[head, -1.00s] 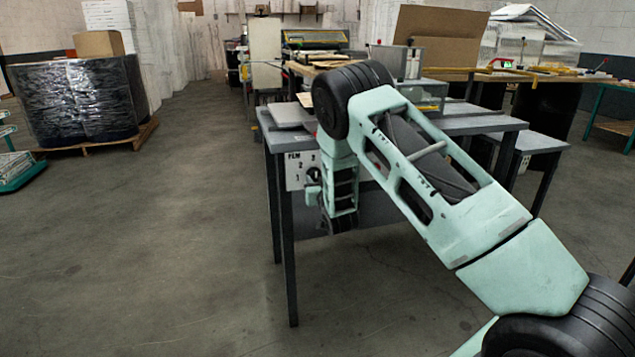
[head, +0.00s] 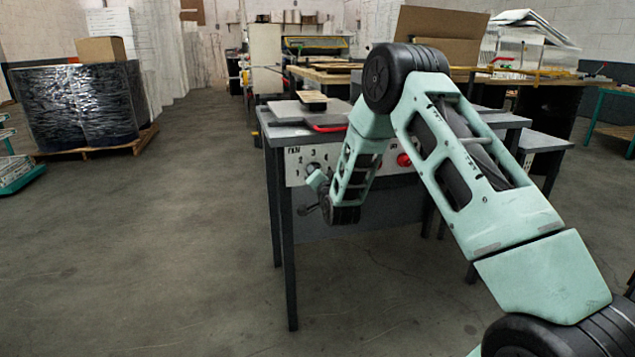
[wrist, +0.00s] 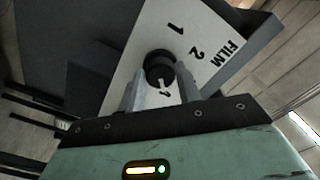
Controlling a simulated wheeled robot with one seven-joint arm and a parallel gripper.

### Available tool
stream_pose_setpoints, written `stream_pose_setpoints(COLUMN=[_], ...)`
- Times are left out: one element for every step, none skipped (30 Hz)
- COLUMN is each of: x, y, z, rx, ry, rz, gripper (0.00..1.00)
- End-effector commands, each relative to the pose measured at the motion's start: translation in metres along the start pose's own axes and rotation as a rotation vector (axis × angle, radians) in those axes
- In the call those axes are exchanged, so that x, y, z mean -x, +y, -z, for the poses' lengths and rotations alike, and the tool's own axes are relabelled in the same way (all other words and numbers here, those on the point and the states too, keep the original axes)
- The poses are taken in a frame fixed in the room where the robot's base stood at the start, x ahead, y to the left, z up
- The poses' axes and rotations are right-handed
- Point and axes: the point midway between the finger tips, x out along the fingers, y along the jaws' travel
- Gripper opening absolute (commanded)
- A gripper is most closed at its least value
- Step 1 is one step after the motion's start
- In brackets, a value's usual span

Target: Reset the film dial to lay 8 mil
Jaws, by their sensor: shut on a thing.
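The film dial is a round black knob (wrist: 158,65) on a white panel in the wrist view. FILM, 1 and 2 are printed around it. A pale mark shows at its near side, but I cannot read the setting. My gripper (wrist: 158,86) has one finger on each side of the knob and is shut on it. In the head view the white panel (head: 294,174) is on the front of a grey bench, with FILM, 2, 3 and 4 showing. My gripper (head: 314,175) is at the panel there and hides most of the dial.
A red handle (head: 326,128) and a flat grey plate (head: 290,110) are on the bench top. A wrapped pallet (head: 75,105) stands far left. The floor left of the bench is clear.

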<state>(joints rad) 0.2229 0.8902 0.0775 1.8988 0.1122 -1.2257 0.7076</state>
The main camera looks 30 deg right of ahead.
Motion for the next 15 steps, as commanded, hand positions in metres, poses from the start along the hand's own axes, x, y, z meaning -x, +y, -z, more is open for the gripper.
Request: stream_pose_setpoints(x=[0.0001,0.0002,0.0002,0.0002,0.0002,0.0002,0.0002,0.0002,0.0002,0.0001,0.0002,0.0002,0.0001,0.0002,0.0002], y=[0.0029,0.0031,0.0032,0.0031,0.0029,0.0027,0.0028,0.0023,0.0024,0.0025,0.0021,0.0023,0.0023,0.0022,0.0021], z=[-0.0008,-0.0009,-0.0009,-0.0008,-0.0009,-0.0008,-0.0005,-0.0007,-0.0005,-0.0004,-0.0007,-0.0005,-0.0004,-0.0006,-0.0006], rx=[-0.047,-0.074,-0.112,-0.141,-0.169,-0.207,-0.236,-0.265,-0.302,-0.33,-0.36,-0.397,-0.425,-0.454,-0.492], ry=[0.002,0.002,0.002,0.002,0.001,0.002,0.002,0.002,0.002,0.002,0.001,0.002,0.002,0.002,0.001], rz=[-0.002,-0.002,-0.002,-0.002,-0.002,-0.002,-0.002,-0.001,-0.001,-0.001,-0.001,-0.001,-0.001,-0.001,-0.001], gripper=[0.11,0.11,0.11,0.11,0.11,0.11,0.11,0.11,0.11,0.11,0.11,0.11,0.11,0.11,0.11])
